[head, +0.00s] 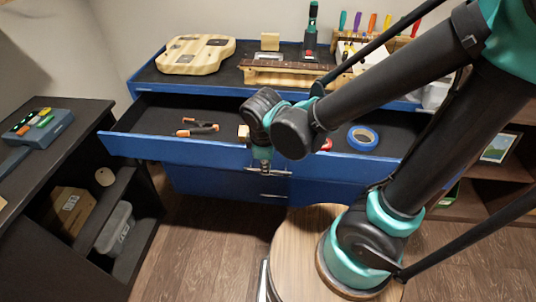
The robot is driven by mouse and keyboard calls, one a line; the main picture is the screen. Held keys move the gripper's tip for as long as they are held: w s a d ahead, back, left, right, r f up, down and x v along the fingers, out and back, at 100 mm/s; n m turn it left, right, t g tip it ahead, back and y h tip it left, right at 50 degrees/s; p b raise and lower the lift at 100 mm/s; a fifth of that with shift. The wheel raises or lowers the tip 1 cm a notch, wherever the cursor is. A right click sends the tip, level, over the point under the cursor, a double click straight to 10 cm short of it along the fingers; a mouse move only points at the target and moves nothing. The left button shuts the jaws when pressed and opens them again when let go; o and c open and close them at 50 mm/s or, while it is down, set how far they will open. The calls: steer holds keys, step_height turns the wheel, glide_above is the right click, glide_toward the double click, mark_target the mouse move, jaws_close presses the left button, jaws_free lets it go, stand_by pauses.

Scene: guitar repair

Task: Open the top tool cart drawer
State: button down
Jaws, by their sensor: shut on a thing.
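The blue tool cart (143,75) stands ahead of me against the wall. Its top drawer (190,152) is pulled well out, and its dark interior shows. My gripper (264,168) is at the middle of that drawer's front, shut on the drawer handle (283,172). My wrist hides part of the drawer's middle, and the fingertips are small in the picture. Pliers with orange grips (198,128) and a roll of blue tape (362,138) lie inside the drawer. A lower drawer with its own handle (273,196) is shut.
A guitar body (196,54) and a guitar neck (290,72) lie on the cart top, near a screwdriver rack (385,42). A dark bench (62,150) stands close by the drawer's left end. Shelves (498,172) stand at right. Wooden floor (205,245) is clear in front.

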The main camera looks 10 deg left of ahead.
steer(key=shift+s, duration=0.65)
steer(key=c, duration=1.6)
jaws_free()
step_height(320, 180, up, 12)
steer(key=s, duration=0.2)
steer(key=shift+s, duration=0.15)
steer(key=shift+f, duration=0.15)
